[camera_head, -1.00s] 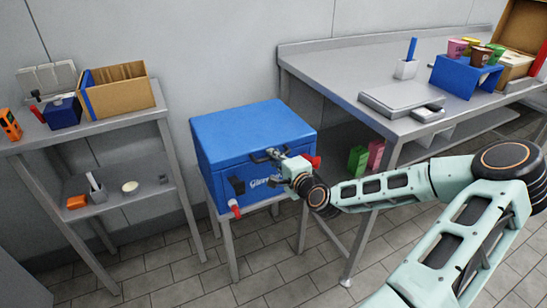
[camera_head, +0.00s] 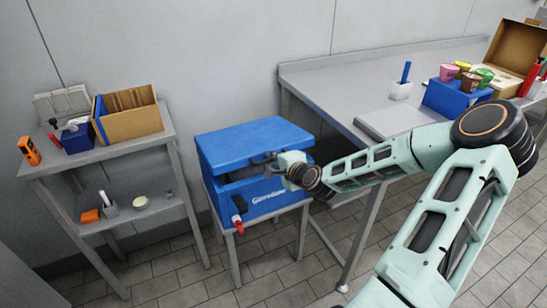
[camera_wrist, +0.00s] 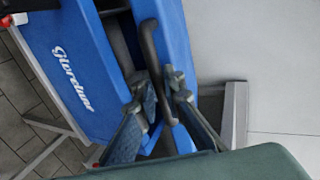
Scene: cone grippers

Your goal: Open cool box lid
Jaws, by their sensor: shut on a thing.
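The blue cool box (camera_head: 262,197) stands on a small metal stand in the head view. Its blue lid (camera_head: 250,140) is partly raised, with a dark gap between lid and body along the front. My gripper (camera_head: 274,164) is at the lid's front edge. In the wrist view, my gripper (camera_wrist: 163,84) is shut on the black lid handle (camera_wrist: 148,42), which passes between the two fingers. The lid (camera_wrist: 174,35) lies right of the open gap there, and the lettered box body (camera_wrist: 70,65) lies left. The box's inside is mostly dark and hidden.
A red tap (camera_head: 238,223) sticks out at the box's lower front. A metal shelf (camera_head: 120,150) with a cardboard box (camera_head: 135,120) stands to the left. A metal table (camera_head: 345,85) stands close on the right, behind my arm. The wall is behind the box.

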